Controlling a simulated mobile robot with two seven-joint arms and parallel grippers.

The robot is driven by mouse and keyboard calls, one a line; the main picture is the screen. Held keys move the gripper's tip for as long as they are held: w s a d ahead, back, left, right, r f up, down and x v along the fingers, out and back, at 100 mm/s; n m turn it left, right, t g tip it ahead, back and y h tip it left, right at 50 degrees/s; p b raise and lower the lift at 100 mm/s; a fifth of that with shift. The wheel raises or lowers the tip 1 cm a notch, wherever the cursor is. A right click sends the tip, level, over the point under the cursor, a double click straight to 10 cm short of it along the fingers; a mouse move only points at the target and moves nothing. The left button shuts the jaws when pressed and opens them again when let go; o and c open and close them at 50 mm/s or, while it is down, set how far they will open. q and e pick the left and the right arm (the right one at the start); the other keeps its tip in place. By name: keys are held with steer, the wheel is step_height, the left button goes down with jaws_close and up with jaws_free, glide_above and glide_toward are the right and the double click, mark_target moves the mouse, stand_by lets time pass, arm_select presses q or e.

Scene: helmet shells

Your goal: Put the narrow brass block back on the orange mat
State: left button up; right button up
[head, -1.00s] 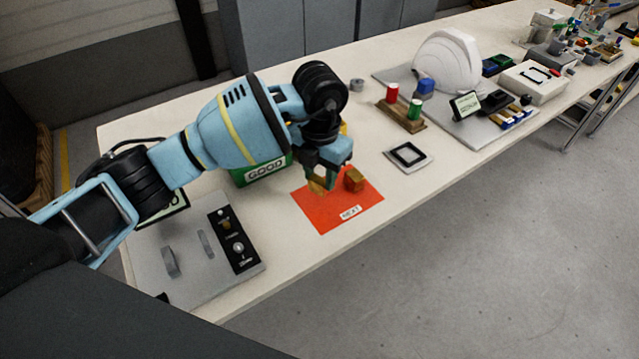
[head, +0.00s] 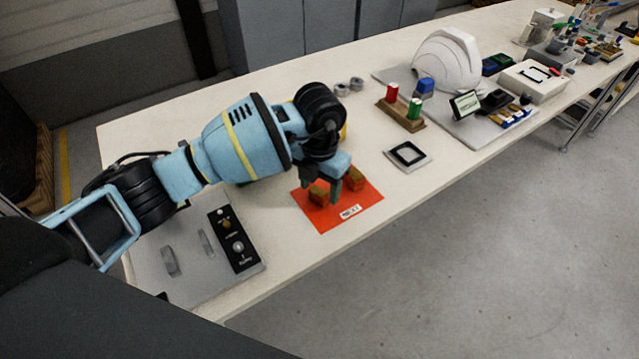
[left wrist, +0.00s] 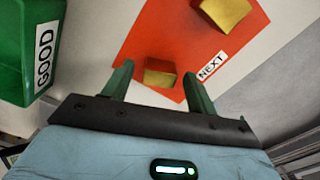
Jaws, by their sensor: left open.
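The orange mat (head: 320,222), marked NEXT, lies on the long table with two brass blocks on it. The narrower-looking block (head: 319,195) stands on the left part of the mat. In the left wrist view this narrow block (left wrist: 159,75) shows between my fingertips, with gaps at its sides. The wider block (head: 354,179) stands to its right and also shows at the top of the left wrist view (left wrist: 227,12). My left gripper (head: 335,190) is open, pointing down at the mat beside the narrow block. Part of it is hidden by the arm. My right gripper is not in view.
The green GOOD bin (left wrist: 25,50) stands near the mat, mostly hidden by my arm in the head view. A grey panel (head: 185,255) lies at the front left. A black-framed square (head: 408,154), a wooden peg holder (head: 400,116) and a white helmet shell (head: 447,62) are further right.

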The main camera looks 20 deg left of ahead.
mark_target(320, 190)
arm_select(q)
step_height(320, 190, up, 12)
steer(key=shift+r, duration=0.2)
stand_by(0.4)
